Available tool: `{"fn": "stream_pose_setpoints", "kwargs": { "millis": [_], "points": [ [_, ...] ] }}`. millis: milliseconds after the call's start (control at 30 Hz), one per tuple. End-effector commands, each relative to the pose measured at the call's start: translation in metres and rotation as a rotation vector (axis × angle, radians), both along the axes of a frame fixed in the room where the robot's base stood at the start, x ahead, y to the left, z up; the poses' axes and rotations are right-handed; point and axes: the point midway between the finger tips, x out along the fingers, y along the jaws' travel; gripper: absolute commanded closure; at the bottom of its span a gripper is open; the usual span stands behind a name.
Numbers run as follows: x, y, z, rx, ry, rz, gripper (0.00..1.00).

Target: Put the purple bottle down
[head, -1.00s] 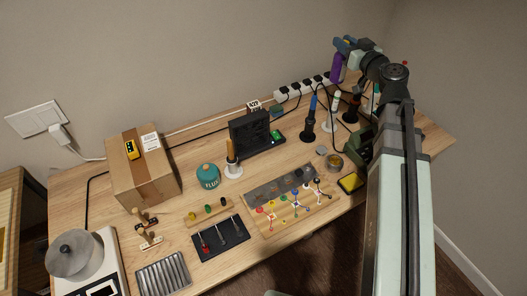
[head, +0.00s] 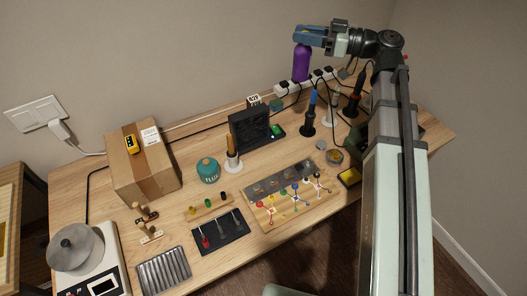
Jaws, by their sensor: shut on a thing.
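The purple bottle (head: 301,64) hangs upright below my gripper (head: 303,38) in the head view. My gripper is shut on the top of the bottle. The bottle is in front of the wall and the power strip at the back right of the bench. It appears to be held above the bench (head: 289,143), though its exact height cannot be told. The fingertips are partly hidden around the bottle's top.
The power strip (head: 318,78) with plugs and cables runs along the back edge. Soldering irons in stands (head: 309,116), a dark fan unit (head: 250,130), a flux tub (head: 208,170) and a cardboard box (head: 143,170) stand on the bench. Small bare patches show between them.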

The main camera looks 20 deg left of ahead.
Motion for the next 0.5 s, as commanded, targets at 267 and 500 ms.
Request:
{"fn": "stream_pose_setpoints", "kwargs": {
  "millis": [267, 500],
  "points": [
    [-0.001, 0.0, -0.044, 0.001, 0.003, -0.002, 1.0],
    [0.0, 0.0, -0.079, 0.001, 0.001, -0.003, 1.0]
  ]
}}
